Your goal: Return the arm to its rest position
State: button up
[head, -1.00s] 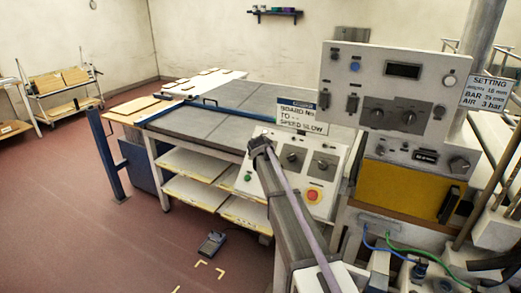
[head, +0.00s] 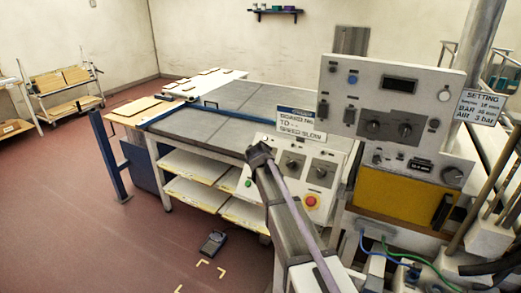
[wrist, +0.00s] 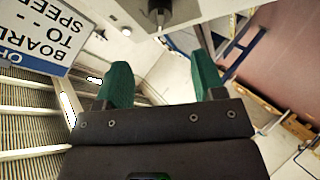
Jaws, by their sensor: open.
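My gripper (wrist: 162,78) shows in the wrist view with its two green fingers apart and nothing between them. A dark knob or rod end (wrist: 158,10) on a pale surface lies beyond the fingertips; I cannot tell how far off. In the head view my arm (head: 290,215) rises from the bottom, angled up and left, in front of the sloped button panel (head: 305,160). I cannot make out the gripper fingers in the head view.
A tall control panel (head: 388,85) stands right of my arm, with a yellow panel (head: 393,192) and hoses below. A board sign (head: 296,122) stands near the grey-topped table (head: 240,115); it also shows in the wrist view (wrist: 45,30). A pedal (head: 213,242) lies on open red floor.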

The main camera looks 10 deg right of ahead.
jog(key=shift+s, duration=0.2)
jog(key=s+f+m+g+y+b, duration=0.1)
jog(key=s+f+m+g, duration=0.2)
jog(key=s, duration=1)
jog(key=s+d+f+m+g+b, duration=0.1)
jog(key=s+f+m+g, duration=0.2)
jog(key=s, duration=1)
jog(key=s+f+m+g+y+b, duration=0.1)
jog(key=s+f+m+g, duration=0.2)
jog(key=s, duration=1)
jog(key=shift+d+f+g+y, duration=0.35)
jog(key=shift+f+g, duration=0.6)
jog(key=shift+g, duration=0.25)
